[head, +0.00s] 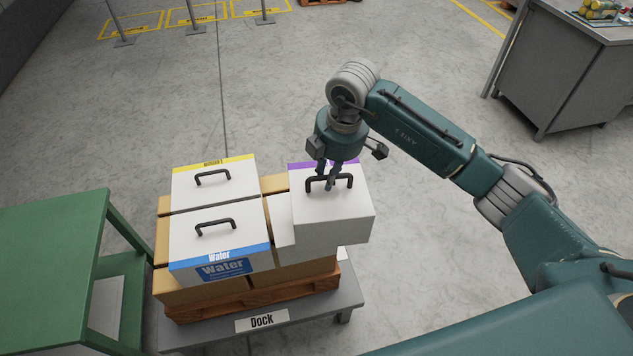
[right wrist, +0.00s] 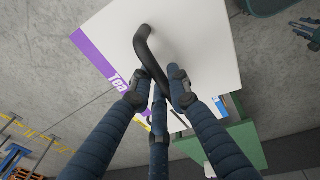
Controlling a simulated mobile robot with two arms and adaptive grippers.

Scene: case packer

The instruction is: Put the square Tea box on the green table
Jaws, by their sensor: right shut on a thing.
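The Tea box (head: 345,224) is white with a purple stripe and a black top handle. My right gripper (head: 331,183) is shut on that handle. The box looks raised at the right side of the stack; its underside is hidden. In the right wrist view, the gripper's fingers (right wrist: 160,92) close around the handle, and the purple "Tea" label shows on the box (right wrist: 192,45). The green table (head: 50,240) stands at the left, and its visible top is bare. My left gripper is not in view.
A white Water box (head: 212,237) with a blue stripe and a yellow-striped white box (head: 212,183) sit on cardboard boxes on a wooden pallet (head: 205,312). The pallet rests on the grey Dock table (head: 335,312). A grey bench (head: 565,75) stands at the upper right.

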